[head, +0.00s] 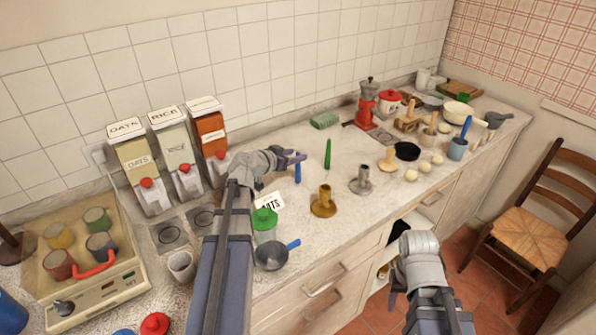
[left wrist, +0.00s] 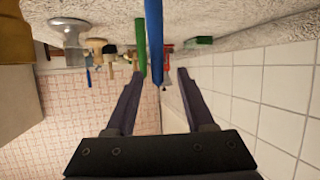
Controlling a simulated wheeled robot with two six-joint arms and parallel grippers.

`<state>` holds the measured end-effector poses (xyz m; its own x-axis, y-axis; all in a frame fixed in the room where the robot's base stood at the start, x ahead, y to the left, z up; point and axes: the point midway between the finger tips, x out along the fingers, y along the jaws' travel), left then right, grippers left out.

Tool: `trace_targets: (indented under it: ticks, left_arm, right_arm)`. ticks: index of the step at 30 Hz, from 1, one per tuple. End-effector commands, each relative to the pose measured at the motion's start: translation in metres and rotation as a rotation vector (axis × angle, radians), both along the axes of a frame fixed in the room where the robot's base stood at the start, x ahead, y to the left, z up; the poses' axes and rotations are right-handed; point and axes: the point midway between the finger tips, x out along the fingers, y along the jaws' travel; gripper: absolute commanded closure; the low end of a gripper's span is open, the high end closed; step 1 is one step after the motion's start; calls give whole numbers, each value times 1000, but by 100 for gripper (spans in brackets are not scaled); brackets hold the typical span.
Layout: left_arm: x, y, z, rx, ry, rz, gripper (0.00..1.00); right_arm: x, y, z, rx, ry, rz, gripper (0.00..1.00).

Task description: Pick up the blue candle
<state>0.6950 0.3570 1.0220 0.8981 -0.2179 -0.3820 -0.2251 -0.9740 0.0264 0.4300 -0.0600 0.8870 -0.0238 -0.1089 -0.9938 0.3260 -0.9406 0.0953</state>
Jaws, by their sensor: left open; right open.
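The blue candle (head: 297,172) stands upright on the counter, its upper part partly covered by my left gripper (head: 294,157). In the left wrist view, which is upside down, the blue candle (left wrist: 155,40) appears between the open fingers of my left gripper (left wrist: 160,76). Its top end shows between the fingertips, with a gap on both sides. A green candle (head: 327,154) stands to the right of it; in the wrist view the green candle (left wrist: 140,45) lines up with one fingertip. My right gripper (head: 386,270) is low in front of the counter, away from the candles, its fingers mostly hidden.
A brass candle holder (head: 323,203) and a grey one (head: 361,181) stand nearby. Dispensers (head: 175,160) line the wall. A green sponge (head: 325,120) lies behind the candles.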

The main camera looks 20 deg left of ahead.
Motion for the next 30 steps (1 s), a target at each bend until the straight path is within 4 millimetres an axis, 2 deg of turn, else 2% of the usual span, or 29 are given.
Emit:
trace_targets:
  ticks: [10, 18, 30]
  left_arm:
    - [41, -12, -21, -1, 0, -2, 46]
    - [42, -13, -21, 0, 0, -1, 48]
    - [42, -13, -21, 0, 0, -1, 93]
  right_arm:
    - [0, 0, -21, 0, 0, 0, 50]
    - [0, 0, -21, 0, 0, 0, 50]
    - [0, 0, -21, 0, 0, 0, 50]
